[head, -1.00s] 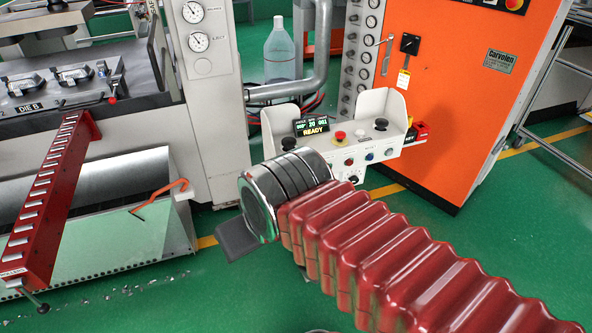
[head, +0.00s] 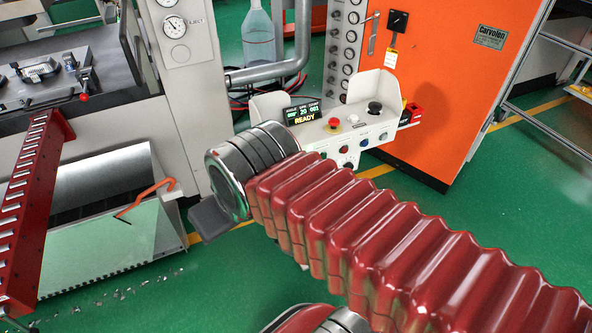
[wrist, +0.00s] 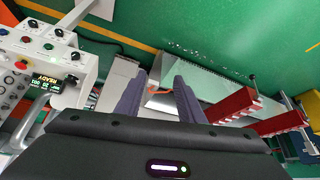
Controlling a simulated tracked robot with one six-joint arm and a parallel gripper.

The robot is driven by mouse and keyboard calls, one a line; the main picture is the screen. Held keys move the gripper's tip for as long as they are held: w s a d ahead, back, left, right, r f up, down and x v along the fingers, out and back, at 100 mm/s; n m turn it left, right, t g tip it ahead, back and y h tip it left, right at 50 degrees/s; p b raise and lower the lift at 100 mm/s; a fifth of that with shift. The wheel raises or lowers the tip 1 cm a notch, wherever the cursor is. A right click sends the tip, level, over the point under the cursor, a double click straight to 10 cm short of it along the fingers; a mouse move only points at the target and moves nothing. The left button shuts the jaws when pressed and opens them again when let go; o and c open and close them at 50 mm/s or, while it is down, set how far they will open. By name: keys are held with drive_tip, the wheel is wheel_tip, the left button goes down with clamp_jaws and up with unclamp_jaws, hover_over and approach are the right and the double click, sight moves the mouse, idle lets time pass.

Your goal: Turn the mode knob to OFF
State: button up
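A white control console (head: 390,92) stands in front of the orange cabinet, with a READY display (head: 303,115), a red emergency button (head: 333,124), a black-topped control (head: 375,108) and coloured buttons. In the wrist view, the console (wrist: 45,50) is at the left, with several small black knobs, one of them at its upper edge (wrist: 60,32). I cannot read which is the mode knob or where it points. My gripper (wrist: 160,80) is open and empty, its two dark fingers apart and clear of the console. In the head view, a dark finger (head: 212,218) shows left of the console; my arm hides the console's lower front.
A black rotary switch (head: 398,20) with a tag is on the orange cabinet (head: 440,100). A red slotted rail (head: 25,200) and a sloped panel with an orange hooked rod (head: 145,199) stand left. A grey pipe (head: 265,72) runs behind the console. Green floor is open at right.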

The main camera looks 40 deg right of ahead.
drive_tip(key=shift+o, duration=0.7)
drive_tip(key=shift+w+d, duration=0.1)
drive_tip(key=shift+w, duration=0.05)
drive_tip(key=shift+o, duration=0.7)
drive_tip(key=w+d+f+m+t+h, duration=0.1)
drive_tip(key=w+d+f, duration=0.3)
drive_tip(key=w+d, duration=0.7)
drive_tip(key=shift+w+t+h, duration=0.6)
drive_tip(key=shift+w+h, duration=0.2)
drive_tip(key=shift+w, duration=0.35)
drive_tip(key=w+d+f+t+h, duration=0.15)
drive_tip(key=w+d+f, duration=0.25)
drive_tip(key=d+f, duration=0.4)
drive_tip(key=w+d+f+t+y, duration=0.1)
drive_tip(key=w+d+f+t, duration=0.1)
drive_tip(key=w+d+f, duration=0.6)
drive_tip(key=s+d+f+m+t, duration=0.2)
drive_tip(key=s+d+f+t, duration=0.1)
drive_tip(key=s+f, duration=0.2)
drive_tip(key=s+d+f+m+t+h, duration=0.1)
drive_tip(key=s+d+f+m+t, duration=0.1)
drive_tip(key=s+f, duration=0.4)
drive_tip(key=s+d+t, duration=0.1)
drive_tip(key=s, duration=0.2)
drive_tip(key=shift+s+d, duration=0.25)
drive_tip(key=shift+s, duration=0.1)
drive_tip(key=shift+w+h, duration=0.1)
drive_tip(key=shift+h, duration=0.15)
